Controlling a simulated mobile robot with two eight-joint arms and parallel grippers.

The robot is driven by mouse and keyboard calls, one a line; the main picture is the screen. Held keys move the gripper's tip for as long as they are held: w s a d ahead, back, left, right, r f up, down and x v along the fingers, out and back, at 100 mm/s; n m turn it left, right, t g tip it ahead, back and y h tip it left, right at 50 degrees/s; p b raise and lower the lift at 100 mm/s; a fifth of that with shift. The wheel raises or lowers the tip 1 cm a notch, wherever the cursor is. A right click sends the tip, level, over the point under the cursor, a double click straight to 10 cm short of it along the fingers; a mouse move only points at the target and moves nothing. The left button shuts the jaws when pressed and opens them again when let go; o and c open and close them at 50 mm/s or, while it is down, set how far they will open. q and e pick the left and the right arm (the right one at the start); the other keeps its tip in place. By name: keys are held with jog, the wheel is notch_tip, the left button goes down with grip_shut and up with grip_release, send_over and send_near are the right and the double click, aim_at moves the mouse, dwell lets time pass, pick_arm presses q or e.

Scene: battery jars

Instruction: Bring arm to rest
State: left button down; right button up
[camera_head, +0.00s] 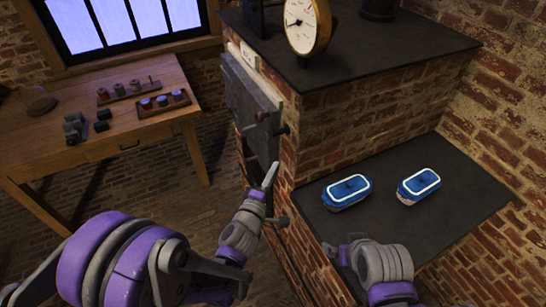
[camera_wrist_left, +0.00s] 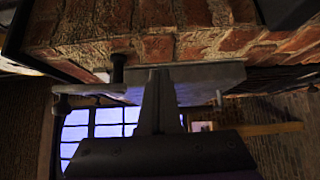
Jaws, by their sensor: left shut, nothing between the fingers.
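My left gripper (camera_head: 270,176) is shut and empty, its fingers pointing up beside the brick stove's metal door (camera_head: 252,105). In the left wrist view its closed fingers (camera_wrist_left: 157,98) stand in front of the grey door plate (camera_wrist_left: 205,78), with a dark handle (camera_wrist_left: 118,68) to their left. I cannot tell whether the fingers touch the door. My right arm's ribbed wrist (camera_head: 385,263) is over the front of the low dark ledge (camera_head: 420,215); its fingers cannot be made out clearly.
Two blue-and-white boat-shaped objects (camera_head: 347,191) (camera_head: 419,185) sit on the ledge. A wooden table (camera_head: 65,165) at left holds racks of small jars (camera_head: 162,102). Floor between table and stove is open.

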pick_arm(q)
jog(key=shift+d, duration=0.1)
jog(key=s+r+m+g+h, duration=0.3)
jog(key=s+r+m, duration=0.3)
jog(key=m, duration=0.4)
jog(key=s+a+f+m+g+y, duration=0.1)
jog(key=s+a+f+g+y, duration=0.2)
jog(key=s+a, duration=0.4)
jog(key=s+a+f+m+g+y, duration=0.2)
jog(key=s+a+f+g+y, duration=0.2)
jog(key=a, duration=0.7)
jog(key=s+f+y, duration=0.2)
jog(key=s, duration=0.2)
jog(key=shift+a+m+y, duration=0.3)
jog(key=shift+a+y, duration=0.05)
jog(key=shift+y, duration=0.05)
